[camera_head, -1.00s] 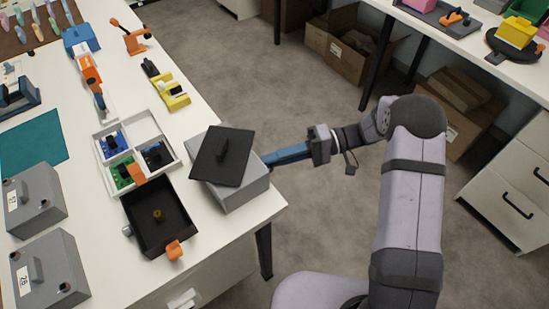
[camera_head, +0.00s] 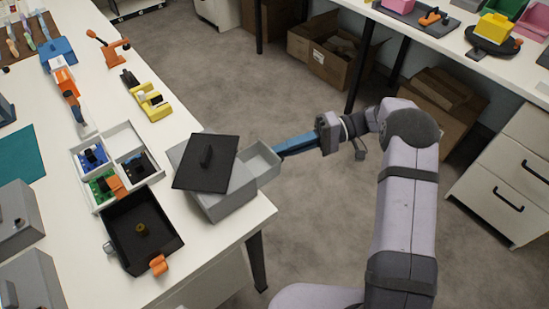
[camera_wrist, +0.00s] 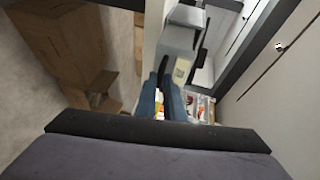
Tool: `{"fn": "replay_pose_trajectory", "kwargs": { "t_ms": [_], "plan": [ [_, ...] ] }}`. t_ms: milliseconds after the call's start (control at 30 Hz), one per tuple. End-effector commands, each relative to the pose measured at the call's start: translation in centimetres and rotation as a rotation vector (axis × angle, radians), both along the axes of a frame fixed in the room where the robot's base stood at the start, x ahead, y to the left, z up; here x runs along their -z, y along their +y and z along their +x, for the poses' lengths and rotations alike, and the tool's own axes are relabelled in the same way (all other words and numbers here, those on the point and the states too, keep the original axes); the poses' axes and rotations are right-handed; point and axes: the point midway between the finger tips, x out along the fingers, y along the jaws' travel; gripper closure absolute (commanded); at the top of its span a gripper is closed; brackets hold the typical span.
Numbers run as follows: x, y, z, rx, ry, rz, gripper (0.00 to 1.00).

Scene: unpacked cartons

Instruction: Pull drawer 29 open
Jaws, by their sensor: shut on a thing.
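A grey box (camera_head: 225,198) stands at the table's near right corner, with a black lid-like plate (camera_head: 206,164) on top. Its light grey drawer (camera_head: 263,163) sticks out of the right side over the table edge, and its inside shows empty from above. My gripper (camera_head: 280,149), with blue fingers, is shut at the drawer's outer front. The handle is hidden behind the fingers in the head view. In the wrist view the drawer front (camera_wrist: 178,42) is ahead of my gripper (camera_wrist: 165,80), with a small label whose number I cannot read.
A black tray (camera_head: 143,232) and a white divided tray (camera_head: 128,142) lie left of the box. More grey boxes (camera_head: 15,222) stand at the left. Open floor (camera_head: 305,215) lies right of the table. Cardboard cartons (camera_head: 340,55) and a white drawer cabinet (camera_head: 510,175) stand farther off.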

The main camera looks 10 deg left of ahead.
Motion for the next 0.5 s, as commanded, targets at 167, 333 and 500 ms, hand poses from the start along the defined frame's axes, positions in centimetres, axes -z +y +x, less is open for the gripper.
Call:
{"fn": "replay_pose_trajectory", "kwargs": {
  "t_ms": [167,333,500],
  "plan": [
    [0.35,-0.15,0.01,0.001,0.006,-0.01,1.0],
    [0.35,-0.14,-0.02,0.001,0.006,-0.01,0.82],
    [0.22,-0.11,0.0,0.0,0.004,-0.006,0.74]
  ]
}}
